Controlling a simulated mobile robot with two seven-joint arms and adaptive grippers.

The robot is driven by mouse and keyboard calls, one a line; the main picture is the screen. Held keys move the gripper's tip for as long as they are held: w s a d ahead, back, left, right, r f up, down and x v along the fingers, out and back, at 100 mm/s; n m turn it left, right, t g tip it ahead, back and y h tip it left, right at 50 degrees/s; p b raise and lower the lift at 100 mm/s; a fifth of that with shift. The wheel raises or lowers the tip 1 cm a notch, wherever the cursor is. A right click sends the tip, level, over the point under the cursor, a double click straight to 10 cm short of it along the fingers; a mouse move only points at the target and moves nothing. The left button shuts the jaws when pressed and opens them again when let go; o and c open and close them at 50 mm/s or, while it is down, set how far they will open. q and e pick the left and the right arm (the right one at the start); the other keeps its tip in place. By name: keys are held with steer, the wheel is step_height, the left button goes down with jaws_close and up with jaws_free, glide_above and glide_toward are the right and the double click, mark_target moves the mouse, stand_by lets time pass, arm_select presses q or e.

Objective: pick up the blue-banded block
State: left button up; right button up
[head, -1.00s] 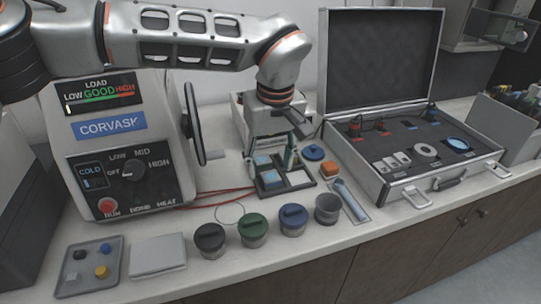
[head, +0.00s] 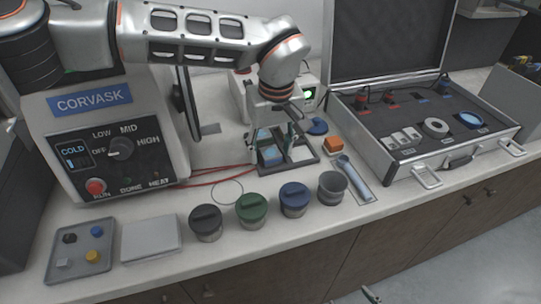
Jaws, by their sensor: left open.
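A block with a light blue top (head: 271,155) sits in the left part of a small dark divided tray (head: 298,166) on the counter. I take it for the blue-banded block, but a band cannot be made out at this size. My left gripper (head: 270,137) points down over the tray, open, with its fingers close above and around the block. The fingers partly hide the block and the tray's back. I cannot tell whether they touch the block. A dark green upright thing (head: 291,138) stands beside the fingers. My right gripper is not clearly in view.
The Corvask press (head: 100,130) stands left. An open case (head: 410,165) stands farther right.

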arm_select(q)
jaws_close()
steer(key=shift+r, duration=0.15)
